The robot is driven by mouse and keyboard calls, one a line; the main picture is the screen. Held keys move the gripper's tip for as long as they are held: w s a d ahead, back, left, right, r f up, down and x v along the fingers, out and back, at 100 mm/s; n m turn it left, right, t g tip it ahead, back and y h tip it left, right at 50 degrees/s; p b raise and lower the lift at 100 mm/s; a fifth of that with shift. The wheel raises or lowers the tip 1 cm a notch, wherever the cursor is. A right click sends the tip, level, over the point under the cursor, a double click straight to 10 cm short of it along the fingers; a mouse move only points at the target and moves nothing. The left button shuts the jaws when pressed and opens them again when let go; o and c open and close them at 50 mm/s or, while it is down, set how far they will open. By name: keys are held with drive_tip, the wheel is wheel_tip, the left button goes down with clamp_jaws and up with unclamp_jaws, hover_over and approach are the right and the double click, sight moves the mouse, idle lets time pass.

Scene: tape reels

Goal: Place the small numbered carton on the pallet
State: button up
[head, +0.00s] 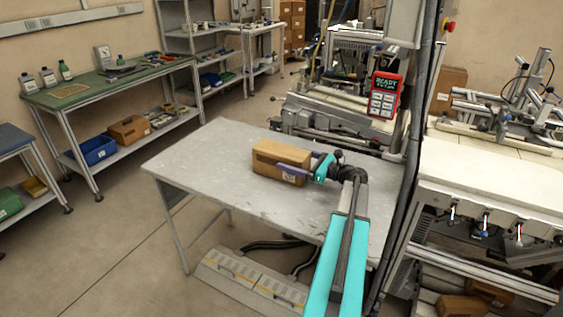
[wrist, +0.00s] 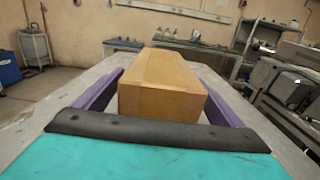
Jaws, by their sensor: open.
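A small brown carton (head: 270,160) lies on the grey worktable in the head view. A small white label shows on its near side, too small to read. It also fills the middle of the wrist view (wrist: 160,85). My gripper (head: 280,162) is at the carton, its purple fingers along two opposite sides. In the wrist view my gripper (wrist: 160,92) is open, with the carton between the fingers and a thin gap beside the right finger. The carton appears to rest on the tabletop. I cannot make out a pallet in either view.
The grey worktable (head: 190,165) is otherwise bare, with free room left of the carton. A green-topped bench (head: 85,95) with bottles stands at the back left. A dark upright post (head: 415,150) and a red-framed display (head: 383,95) stand close to the table's right side.

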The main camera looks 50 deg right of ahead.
sight(286, 150)
drive_tip(key=shift+x, duration=1.45)
drive_tip(key=c, duration=1.7)
drive_tip(key=shift+r, duration=0.1)
drive_tip(key=shift+r, duration=1.65)
drive_tip(key=s+a+b, duration=0.1)
drive_tip(key=s+a, duration=0.2)
drive_tip(key=s, duration=0.1)
drive_tip(key=s+a+r, duration=0.1)
drive_tip(key=s+a, duration=0.2)
drive_tip(key=a, duration=0.1)
drive_tip(key=s+a+b, duration=0.1)
drive_tip(key=s+a, duration=0.3)
drive_tip(key=shift+s+r+b, duration=0.25)
drive_tip(key=shift+s+b, duration=0.05)
drive_tip(key=shift+s, duration=0.05)
